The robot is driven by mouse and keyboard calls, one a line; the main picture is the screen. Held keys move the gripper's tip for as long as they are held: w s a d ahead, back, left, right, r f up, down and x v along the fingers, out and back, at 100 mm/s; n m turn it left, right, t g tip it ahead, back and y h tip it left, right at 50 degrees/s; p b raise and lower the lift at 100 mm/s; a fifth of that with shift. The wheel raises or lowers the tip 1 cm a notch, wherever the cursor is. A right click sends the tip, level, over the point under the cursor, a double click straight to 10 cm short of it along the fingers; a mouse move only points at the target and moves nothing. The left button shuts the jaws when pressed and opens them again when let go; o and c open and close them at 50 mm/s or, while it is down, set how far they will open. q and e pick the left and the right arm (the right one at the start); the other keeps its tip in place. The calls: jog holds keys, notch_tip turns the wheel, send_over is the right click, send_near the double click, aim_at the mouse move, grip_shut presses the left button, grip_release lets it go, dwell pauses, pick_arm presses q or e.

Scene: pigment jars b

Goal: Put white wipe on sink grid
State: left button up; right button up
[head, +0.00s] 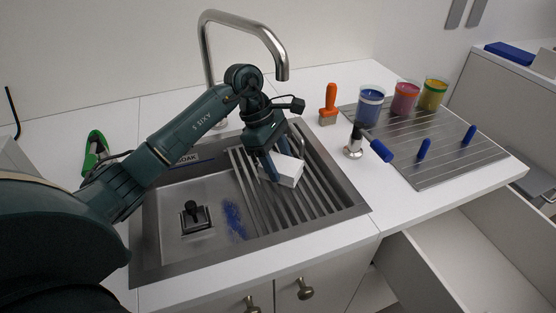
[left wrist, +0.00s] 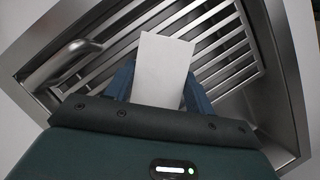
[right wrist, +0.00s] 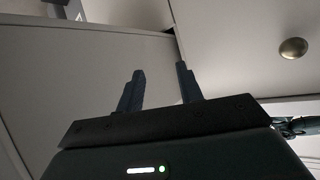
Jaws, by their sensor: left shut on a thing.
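The white wipe (head: 288,172) is a small white block-like piece at the left gripper's fingers in the head view. It also shows in the left wrist view (left wrist: 163,68), between the two blue-grey fingers. My left gripper (head: 271,168) is shut on it, over the sink grid (head: 317,198). The grid's metal bars also show in the left wrist view (left wrist: 225,57); I cannot tell whether the wipe touches them. My right gripper (right wrist: 160,88) shows only in its own wrist view, with its fingers apart and nothing between them, facing cabinet fronts.
The sink basin (head: 170,216) holds a black-handled piece (head: 195,217) and a blue pigment stain (head: 234,219). A tall faucet (head: 243,22) arches behind my left arm. An orange brush (head: 328,104) and pigment jars (head: 370,106) stand to the right. A green clamp (head: 95,150) is at the left.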

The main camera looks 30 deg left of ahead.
aim_at(277, 161)
pick_arm(q)
jog(key=o, duration=1)
jog(key=shift+r, duration=0.1)
jog(key=v, duration=0.3)
jog(key=shift+a+b, duration=0.3)
jog(key=shift+b, duration=0.1)
jog(key=a, duration=0.3)
jog(key=a+b, duration=0.1)
jog(key=a, duration=0.3)
jog(key=a+b, duration=0.1)
jog(key=a, duration=0.2)
jog(key=shift+s+a, duration=0.15)
jog(key=shift+s, duration=0.15)
jog(key=shift+a, duration=0.5)
pick_arm(e)
jog(key=shift+w+a+f+m, duration=0.15)
jog(key=shift+f+m, duration=0.15)
jog(key=shift+f, duration=0.5)
jog(key=shift+a, duration=0.1)
